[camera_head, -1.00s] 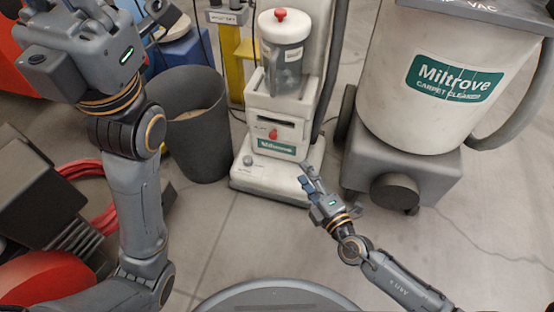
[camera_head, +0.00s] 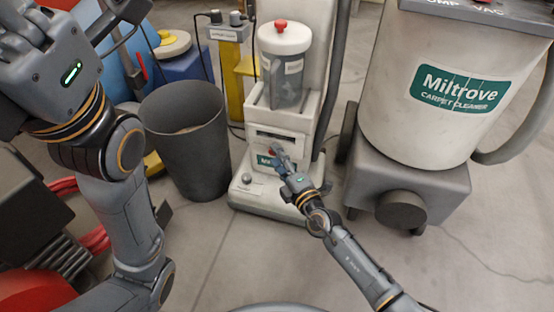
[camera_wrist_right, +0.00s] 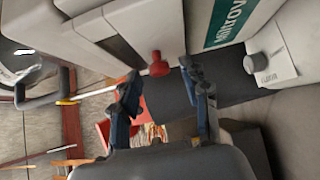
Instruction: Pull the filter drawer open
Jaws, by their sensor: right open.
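The white upright cleaner (camera_head: 309,100) stands in the middle of the head view, with a dark slot (camera_head: 277,137) in its front. The red knob (camera_wrist_right: 158,65) of the filter drawer shows in the wrist view, on the light front panel (camera_wrist_right: 122,48). The drawer looks closed. My right gripper (camera_head: 277,158) is at the cleaner's front and partly covers the knob and green label. In the wrist view its open fingers (camera_wrist_right: 160,82) lie to either side of the knob's line, with the knob just beyond them. My left gripper (camera_head: 105,25) is at upper left, partly cut off.
A dark grey bin (camera_head: 190,145) stands left of the cleaner. A large Miltrove carpet cleaner tank (camera_head: 400,110) stands to the right, on a grey base (camera_head: 440,190). A yellow post (camera_head: 232,85) is behind the bin. The floor (camera_head: 235,250) in front is clear.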

